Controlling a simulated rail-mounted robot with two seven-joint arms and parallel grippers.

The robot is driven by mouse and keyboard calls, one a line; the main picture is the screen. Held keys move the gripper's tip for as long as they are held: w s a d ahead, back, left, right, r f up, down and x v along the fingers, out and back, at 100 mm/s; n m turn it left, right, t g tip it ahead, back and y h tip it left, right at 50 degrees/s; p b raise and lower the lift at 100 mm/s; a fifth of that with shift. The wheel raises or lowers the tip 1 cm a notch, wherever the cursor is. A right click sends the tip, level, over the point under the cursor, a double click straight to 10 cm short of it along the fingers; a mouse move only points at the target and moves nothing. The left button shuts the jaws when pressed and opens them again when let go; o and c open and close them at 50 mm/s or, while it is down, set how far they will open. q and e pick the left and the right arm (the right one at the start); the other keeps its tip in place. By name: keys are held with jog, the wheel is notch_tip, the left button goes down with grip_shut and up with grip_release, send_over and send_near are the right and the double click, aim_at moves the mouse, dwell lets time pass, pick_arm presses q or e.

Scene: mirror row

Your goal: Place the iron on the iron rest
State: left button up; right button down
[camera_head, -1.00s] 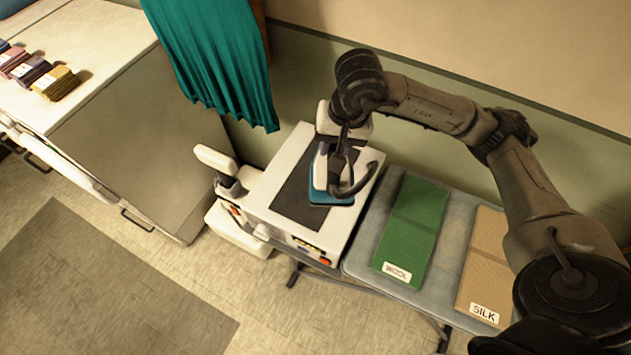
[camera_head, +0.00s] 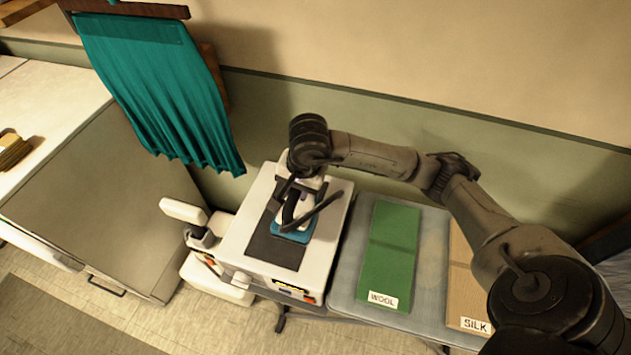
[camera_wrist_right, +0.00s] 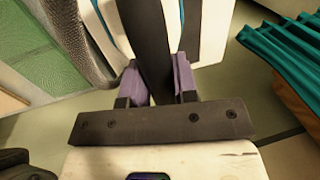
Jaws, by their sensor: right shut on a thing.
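The iron (camera_head: 291,236), with a teal base and a dark handle, is over the dark pad of the white iron rest (camera_head: 325,222). I cannot tell whether its sole touches the pad. My right gripper (camera_head: 301,187) comes down from above and is shut on the iron's handle. In the right wrist view, the purple finger pads of the gripper (camera_wrist_right: 158,84) lie on both sides of the dark handle (camera_wrist_right: 146,32). The wrist partly hides the iron's top. My left gripper is not in view.
A grey ironing board (camera_head: 342,280) to the right bears a green cloth labelled WOOL (camera_head: 389,255) and a tan cloth labelled SILK (camera_head: 464,285). A teal cloth (camera_head: 160,85) hangs behind to the left. A pale cabinet (camera_head: 95,200) stands left, and a wall runs behind.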

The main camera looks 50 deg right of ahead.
jog(key=w, duration=0.1)
jog(key=w+a+f, duration=0.1)
jog(key=w+f, duration=0.1)
jog(key=shift+w+a+p, duration=0.25)
jog(key=shift+w+p, duration=0.05)
jog(key=shift+p, duration=0.05)
jog(key=shift+f+p, duration=0.6)
jog(key=shift+f, duration=1.5)
jog(key=shift+f, duration=0.1)
jog(key=shift+f, duration=0.1)
jog(key=c, duration=0.9)
grip_release()
